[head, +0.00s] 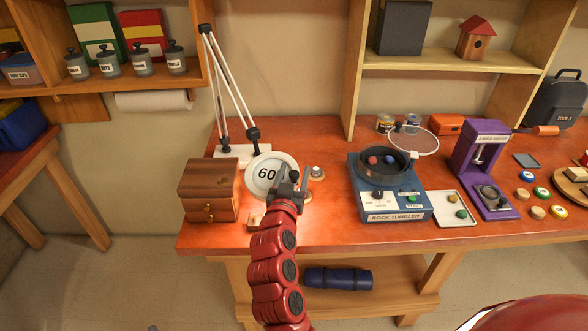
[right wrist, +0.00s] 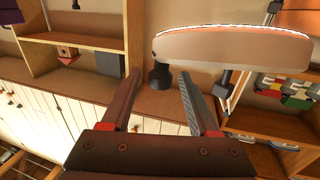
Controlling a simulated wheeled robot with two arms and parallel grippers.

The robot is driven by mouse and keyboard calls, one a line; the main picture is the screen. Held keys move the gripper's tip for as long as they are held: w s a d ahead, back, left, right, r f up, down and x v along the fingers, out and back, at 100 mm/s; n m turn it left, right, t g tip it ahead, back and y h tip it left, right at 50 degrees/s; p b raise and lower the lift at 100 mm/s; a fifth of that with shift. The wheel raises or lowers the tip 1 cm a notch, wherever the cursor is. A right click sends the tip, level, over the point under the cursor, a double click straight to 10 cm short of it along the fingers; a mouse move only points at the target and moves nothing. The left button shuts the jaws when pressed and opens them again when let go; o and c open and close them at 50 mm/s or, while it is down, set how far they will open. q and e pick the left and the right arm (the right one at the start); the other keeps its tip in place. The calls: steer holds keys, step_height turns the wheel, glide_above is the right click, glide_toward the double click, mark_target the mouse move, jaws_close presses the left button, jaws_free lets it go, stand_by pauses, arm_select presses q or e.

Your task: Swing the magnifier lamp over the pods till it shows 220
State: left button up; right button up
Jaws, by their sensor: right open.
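The magnifier lamp has a round white head (head: 262,172) that reads 60, on a jointed white arm (head: 228,80) rising from a pale base on the bench. My right gripper (head: 291,178) is at the right edge of the head and hides part of it. In the right wrist view the lamp head (right wrist: 235,48) lies edge-on beyond my open fingers (right wrist: 164,92). A dark knob (right wrist: 160,75) under its left end appears between the fingertips, not gripped. Small round pieces (head: 317,172) lie right of the head; whether these are the pods I cannot tell. My left gripper is out of view.
A small wooden drawer box (head: 209,190) stands left of the lamp head. A blue rock tumbler (head: 390,195) stands to the right, with a tray (head: 452,209) and a purple press (head: 484,165) beyond it. Bare bench shows between lamp and tumbler.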

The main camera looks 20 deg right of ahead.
steer(key=shift+c, duration=0.2)
jaws_close()
stand_by(1.3)
